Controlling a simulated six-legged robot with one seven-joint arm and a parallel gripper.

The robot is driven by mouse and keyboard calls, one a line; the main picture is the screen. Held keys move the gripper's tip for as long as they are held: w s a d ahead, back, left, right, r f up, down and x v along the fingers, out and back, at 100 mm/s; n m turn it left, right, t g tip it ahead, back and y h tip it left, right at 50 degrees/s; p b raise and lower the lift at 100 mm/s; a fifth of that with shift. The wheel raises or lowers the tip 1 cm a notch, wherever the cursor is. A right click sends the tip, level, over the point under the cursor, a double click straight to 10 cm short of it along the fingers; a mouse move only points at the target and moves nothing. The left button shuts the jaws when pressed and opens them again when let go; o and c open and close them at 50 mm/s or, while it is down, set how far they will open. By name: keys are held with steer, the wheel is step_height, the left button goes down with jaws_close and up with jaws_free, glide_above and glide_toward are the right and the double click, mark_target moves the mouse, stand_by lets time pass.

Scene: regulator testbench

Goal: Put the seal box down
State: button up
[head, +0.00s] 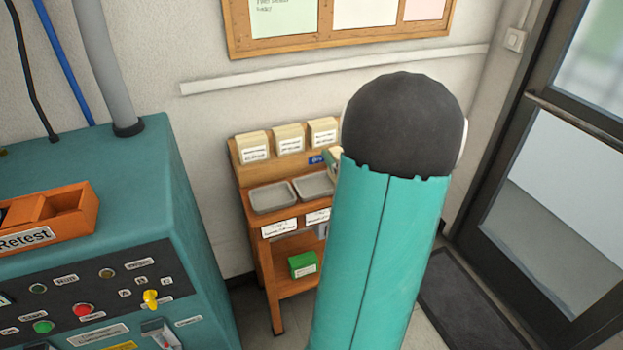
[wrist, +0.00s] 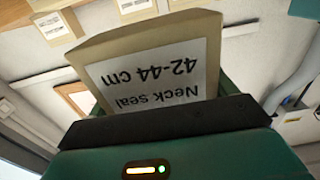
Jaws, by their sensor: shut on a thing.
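The seal box (wrist: 150,62) is a tan carton with a white label reading "Neck seal 42-44 cm", upside down in the wrist view. My gripper (wrist: 165,95) is shut on it, with dark green fingers showing at its two sides. The box's lower end is hidden by the gripper body. In the head view my arm covers the gripper and nearly all of the held box; a small pale piece shows at the arm's left edge, and I cannot tell what it is.
A wooden stand (head: 262,247) by the wall holds three similar cartons (head: 289,140) on its upper ledge. Below are two grey trays (head: 272,197), seemingly empty where visible, and a green box (head: 302,264). A teal test bench (head: 110,160) with an orange "Retest" bin (head: 75,222) stands left.

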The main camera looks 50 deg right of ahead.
steer(key=w+f, duration=0.3)
steer(key=w+d+f, duration=0.1)
steer(key=w+f, duration=0.1)
steer(key=w, duration=0.2)
steer(key=w+f, duration=0.3)
steer(key=w, duration=0.1)
steer(key=shift+d+f, duration=0.3)
steer(key=shift+f, duration=0.05)
steer(key=shift+w+f, duration=0.2)
steer(key=shift+f, duration=1.4)
steer(key=shift+f, duration=0.15)
steer(key=o, duration=0.9)
steer(key=shift+r, duration=0.2)
steer(key=v, duration=1.2)
